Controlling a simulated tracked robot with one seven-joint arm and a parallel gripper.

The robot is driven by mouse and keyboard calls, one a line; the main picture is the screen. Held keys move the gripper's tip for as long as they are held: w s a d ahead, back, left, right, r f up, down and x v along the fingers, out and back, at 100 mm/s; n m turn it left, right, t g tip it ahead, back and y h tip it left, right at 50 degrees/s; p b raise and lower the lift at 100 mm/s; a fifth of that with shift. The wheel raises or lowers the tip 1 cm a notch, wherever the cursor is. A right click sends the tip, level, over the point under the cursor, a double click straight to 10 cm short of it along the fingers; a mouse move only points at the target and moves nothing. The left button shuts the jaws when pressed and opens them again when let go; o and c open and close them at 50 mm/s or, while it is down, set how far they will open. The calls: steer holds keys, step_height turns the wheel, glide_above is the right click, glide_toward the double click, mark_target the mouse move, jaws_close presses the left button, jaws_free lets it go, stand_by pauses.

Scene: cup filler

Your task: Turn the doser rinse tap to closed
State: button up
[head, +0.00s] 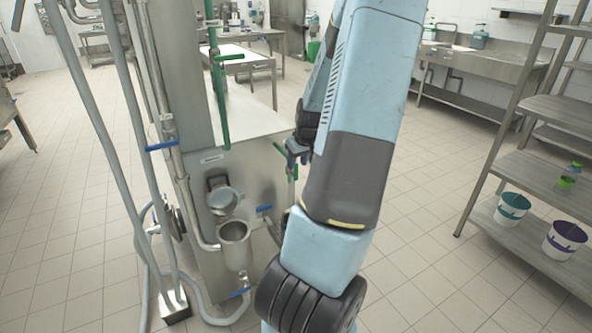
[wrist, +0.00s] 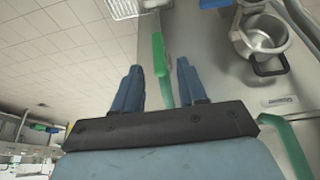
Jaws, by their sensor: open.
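The fingers are apart and hold nothing; I cannot tell whether either touches the lever. My own arm hides part of the gripper and of the tap's right side in the head view.
Another green lever (head: 229,57) sits on the tall green pipe. Blue levers are at the left pipe (head: 161,146), on the panel (head: 265,208) and low down (head: 240,292). A steel cup (head: 234,236) protrudes from the panel. A shelf rack (head: 540,180) stands right; floor between is clear.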

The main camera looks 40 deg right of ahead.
mark_target(295, 169)
steer(key=shift+x, duration=2.5)
